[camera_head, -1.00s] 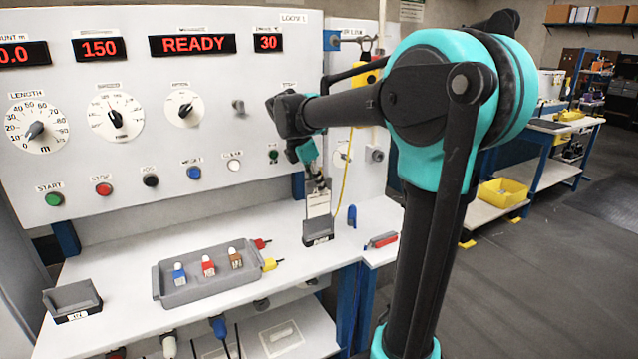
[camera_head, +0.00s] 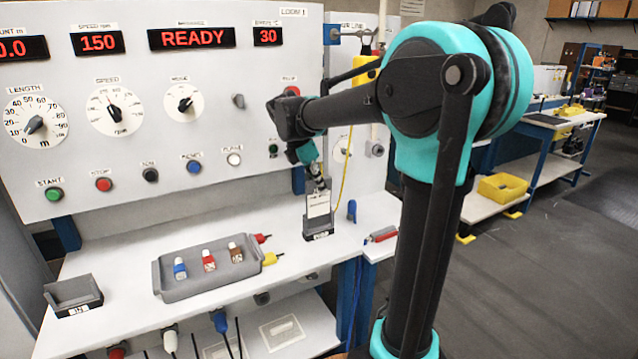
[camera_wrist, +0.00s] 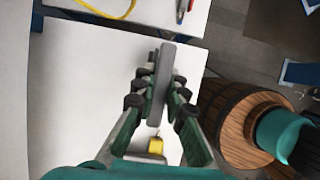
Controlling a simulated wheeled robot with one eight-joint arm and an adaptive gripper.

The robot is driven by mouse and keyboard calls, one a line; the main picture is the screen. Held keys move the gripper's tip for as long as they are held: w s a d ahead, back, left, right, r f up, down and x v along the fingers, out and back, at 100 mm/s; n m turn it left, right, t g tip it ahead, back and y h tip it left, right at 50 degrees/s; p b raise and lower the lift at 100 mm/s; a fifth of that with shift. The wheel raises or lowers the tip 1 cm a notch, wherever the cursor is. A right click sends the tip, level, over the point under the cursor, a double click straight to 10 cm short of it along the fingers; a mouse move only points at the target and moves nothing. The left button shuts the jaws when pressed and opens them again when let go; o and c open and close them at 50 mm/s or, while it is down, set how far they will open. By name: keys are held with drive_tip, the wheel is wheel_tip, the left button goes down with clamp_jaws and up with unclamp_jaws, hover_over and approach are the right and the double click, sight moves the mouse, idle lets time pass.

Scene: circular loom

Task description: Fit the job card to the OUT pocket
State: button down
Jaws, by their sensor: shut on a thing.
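My gripper (camera_head: 318,187) is shut on the upper part of the job card (camera_head: 318,206), a white card with some print. The card is upright, directly over a dark tray-like pocket (camera_head: 318,232) on the white bench. Its lower edge meets or overlaps the pocket's front in the head view; I cannot tell how deep it sits. The label on this pocket is too small to read surely. In the wrist view my gripper (camera_wrist: 161,95) has its fingers on both sides of a grey slab seen edge-on, which hides what lies below.
A similar pocket (camera_head: 92,299) stands at the bench's left end. A grey tray (camera_head: 215,283) with blue, red and brown pieces lies left of the card. A blue peg (camera_head: 352,211) and a red-and-grey tool (camera_head: 381,235) are to the right. The loom panel (camera_head: 120,165) rises behind.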

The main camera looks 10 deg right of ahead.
sight(319, 216)
drive_tip(key=shift+f, duration=1.75)
drive_tip(key=c, duration=1.5)
unclamp_jaws()
drive_tip(key=v, duration=1.2)
